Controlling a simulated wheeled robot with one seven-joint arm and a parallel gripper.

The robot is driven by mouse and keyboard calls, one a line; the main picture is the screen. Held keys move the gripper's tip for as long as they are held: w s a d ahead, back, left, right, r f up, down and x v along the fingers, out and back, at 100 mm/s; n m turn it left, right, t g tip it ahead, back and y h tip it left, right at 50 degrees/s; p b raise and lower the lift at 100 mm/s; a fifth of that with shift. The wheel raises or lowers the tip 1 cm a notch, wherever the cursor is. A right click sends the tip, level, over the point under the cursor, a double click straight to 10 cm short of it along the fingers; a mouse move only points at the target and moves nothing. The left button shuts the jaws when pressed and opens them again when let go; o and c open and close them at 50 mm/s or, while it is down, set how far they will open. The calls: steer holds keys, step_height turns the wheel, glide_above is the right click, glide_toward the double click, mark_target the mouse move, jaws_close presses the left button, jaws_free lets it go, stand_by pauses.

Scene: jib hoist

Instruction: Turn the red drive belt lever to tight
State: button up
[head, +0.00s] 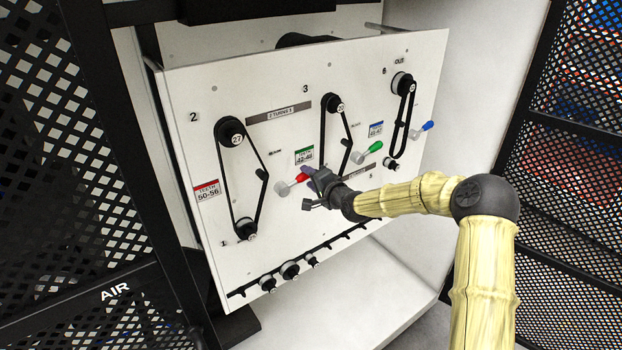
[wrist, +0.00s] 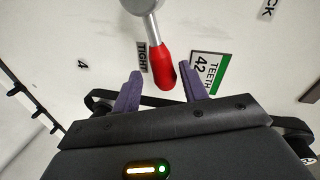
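The red drive belt lever (head: 302,178) sticks out from the white panel on a metal hub (head: 282,187). The wrist view shows its red grip (wrist: 165,68) hanging from a grey stem, close beside the TIGHT label (wrist: 143,57). My gripper (wrist: 164,72) is open, with purple fingers on either side of the grip's end and visible gaps to both. Depth contact cannot be told. In the head view my gripper (head: 309,172) is right at the lever and partly hides the panel behind it. A label ending in CK (wrist: 268,8) shows at top right in the wrist view.
A green lever (head: 374,147) and a blue lever (head: 428,126) sit farther right on the panel (head: 285,85). Belts on pulleys run beside them, with the left belt (head: 262,185) near the red lever. Black mesh guards (head: 70,130) stand at both sides.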

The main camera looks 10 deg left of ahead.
steer(key=b+v, duration=0.2)
steer(key=v, duration=1.5)
steer(key=shift+s+b, duration=0.2)
steer(key=shift+b, duration=0.2)
steer(key=shift+d+r, duration=0.1)
steer(key=s+d+f+n+g+h, duration=0.4)
steer(key=s+f+n+g+h, duration=0.15)
steer(key=s+f, duration=0.3)
steer(key=s+d+g+h, duration=0.1)
steer(key=s+d, duration=0.2)
steer(key=s, duration=0.2)
steer(key=s+d+r+n+g+h+p, duration=0.1)
steer(key=s+d+g+h, duration=0.1)
steer(key=s, duration=0.4)
steer(key=s+d+n+g+h, duration=0.1)
steer(key=s+d, duration=0.2)
steer(key=s, duration=0.3)
steer(key=shift+s+d+r+p, duration=0.2)
steer(key=shift+s+d+p, duration=0.05)
steer(key=shift+d+p, duration=0.05)
